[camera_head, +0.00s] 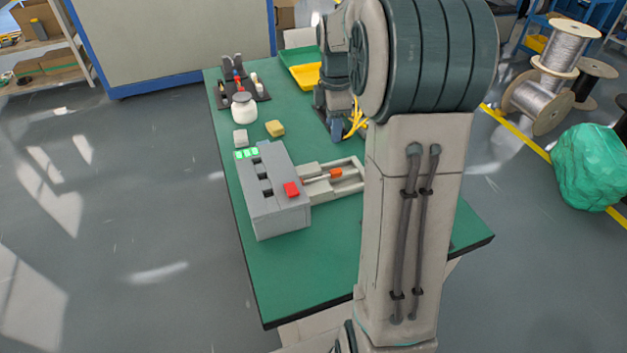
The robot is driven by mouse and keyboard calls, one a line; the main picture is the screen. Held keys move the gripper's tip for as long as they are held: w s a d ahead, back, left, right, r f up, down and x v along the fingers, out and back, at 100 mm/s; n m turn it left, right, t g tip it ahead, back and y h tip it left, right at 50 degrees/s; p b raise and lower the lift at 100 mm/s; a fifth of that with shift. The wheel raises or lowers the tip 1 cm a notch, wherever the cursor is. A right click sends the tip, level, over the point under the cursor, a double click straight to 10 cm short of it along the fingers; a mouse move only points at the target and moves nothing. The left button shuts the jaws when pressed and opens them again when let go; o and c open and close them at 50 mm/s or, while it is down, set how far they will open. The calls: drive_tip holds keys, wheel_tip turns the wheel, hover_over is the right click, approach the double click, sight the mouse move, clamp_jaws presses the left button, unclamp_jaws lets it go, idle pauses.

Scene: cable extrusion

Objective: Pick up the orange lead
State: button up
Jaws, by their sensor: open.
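A small orange piece (335,173) with a thin brownish rod at its left end lies in the pale grey fixture (346,190) on the green table. Yellow-orange strands (355,122) show farther back, close beside my gripper. I cannot tell for sure which of the two is the orange lead. My gripper (337,132) is open and points down over the table, behind the fixture. My upper arm hides much of the table's right side and part of the fixture. The fingertips are small here, and I see nothing clearly between them.
A grey box (272,195) with green lights and a red button adjoins the fixture. A white jar (244,107), a yellow block (275,128) and a pale block (240,138) stand behind it. Green and yellow trays (302,70) sit at the back. The table's front (300,285) is clear.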

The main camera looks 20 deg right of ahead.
drive_tip(key=w+d+f+n+b, duration=0.1)
drive_tip(key=w+d+f+n, duration=0.2)
drive_tip(key=f, duration=0.1)
hover_over(334, 171)
drive_tip(key=f, duration=0.8)
drive_tip(key=shift+s+d+f, duration=0.1)
drive_tip(key=shift+d+f, duration=0.15)
drive_tip(key=shift+a+f, duration=0.15)
drive_tip(key=shift+f, duration=1.15)
drive_tip(key=shift+a+f, duration=0.1)
drive_tip(key=shift+f, duration=1.2)
clamp_jaws()
